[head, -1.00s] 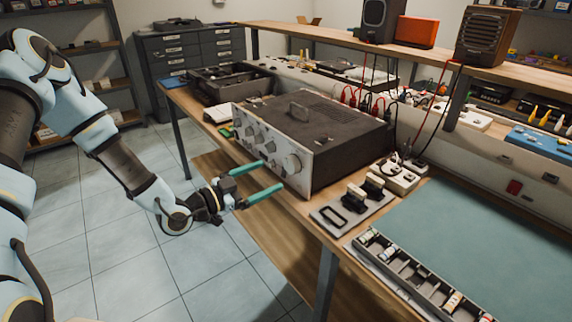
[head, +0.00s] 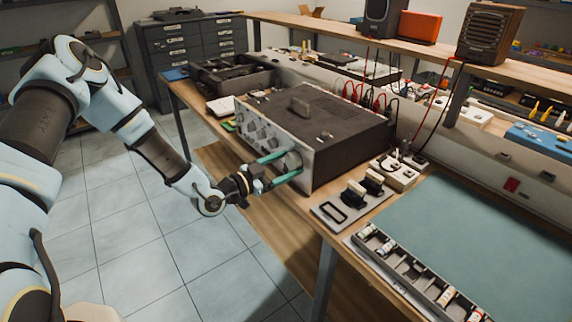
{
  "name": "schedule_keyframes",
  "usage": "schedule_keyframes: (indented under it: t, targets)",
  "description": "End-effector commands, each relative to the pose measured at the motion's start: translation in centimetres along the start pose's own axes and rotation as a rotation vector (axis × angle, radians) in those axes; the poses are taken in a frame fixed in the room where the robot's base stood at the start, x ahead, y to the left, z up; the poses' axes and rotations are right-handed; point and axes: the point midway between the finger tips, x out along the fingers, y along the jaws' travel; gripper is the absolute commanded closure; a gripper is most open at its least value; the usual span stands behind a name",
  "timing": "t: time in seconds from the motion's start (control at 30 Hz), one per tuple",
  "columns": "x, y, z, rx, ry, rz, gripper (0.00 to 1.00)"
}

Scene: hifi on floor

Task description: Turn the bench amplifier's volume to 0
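The bench amplifier (head: 345,146) is a dark box with a pale front panel, standing on the wooden bench. Its front faces left toward my arm. A large round knob (head: 293,159) is at the panel's near end. My gripper (head: 292,163) is in front of this knob, with one teal finger at its upper left and the other at its lower right. The fingers are apart, and their tips reach the knob. I cannot tell whether they touch it. The knob's markings are too small to read, and the fingers partly hide its edge.
Smaller knobs (head: 251,126) sit farther along the panel. A metal plate with black parts (head: 328,214), a white socket block (head: 397,172) and a teal mat (head: 470,235) lie to the right. Red and black leads run behind the amplifier. The floor at left is clear.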

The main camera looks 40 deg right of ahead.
Motion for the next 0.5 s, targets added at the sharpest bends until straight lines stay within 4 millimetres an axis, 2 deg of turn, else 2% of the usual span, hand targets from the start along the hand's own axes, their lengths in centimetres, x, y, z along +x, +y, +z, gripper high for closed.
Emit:
schedule_keyframes:
  t: [0.07, 0.5]
  targets:
    - [-0.01, 0.00, -0.01, 0.000, 0.000, 0.000, 0.34]
    - [-0.02, 0.01, -0.01, 0.000, 0.000, 0.000, 0.84]
